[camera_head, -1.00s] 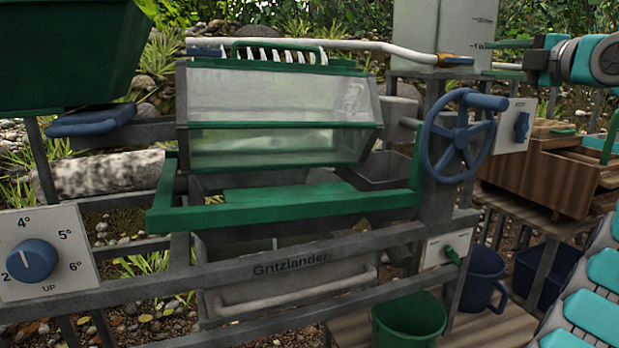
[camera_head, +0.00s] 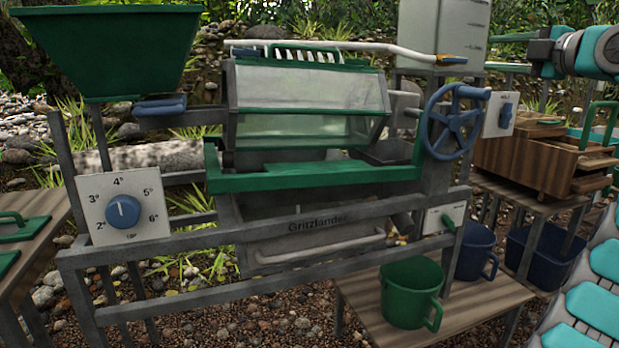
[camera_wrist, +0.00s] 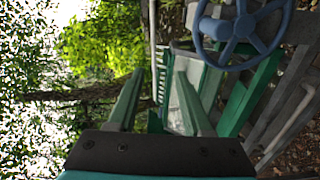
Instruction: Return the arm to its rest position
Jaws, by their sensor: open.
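My gripper (camera_head: 490,52) is at the upper right of the head view, its two pale green fingers pointing left beside the clear tank. In the wrist view my gripper (camera_wrist: 159,72) is open, with a gap between its fingers and nothing held. Past the fingers, the wrist view shows the blue handwheel (camera_wrist: 240,28) at the upper right and part of the green-framed machine. In the head view the blue handwheel (camera_head: 453,122) is below and left of my gripper, apart from it. My teal and grey arm extends off the right edge.
The grey-framed highbanker (camera_head: 300,180) fills the middle, with a green hopper (camera_head: 110,50) and a dial panel (camera_head: 123,205) at left. A green bucket (camera_head: 410,292) and a blue bucket (camera_head: 475,250) stand below. A wooden box (camera_head: 530,155) is at right.

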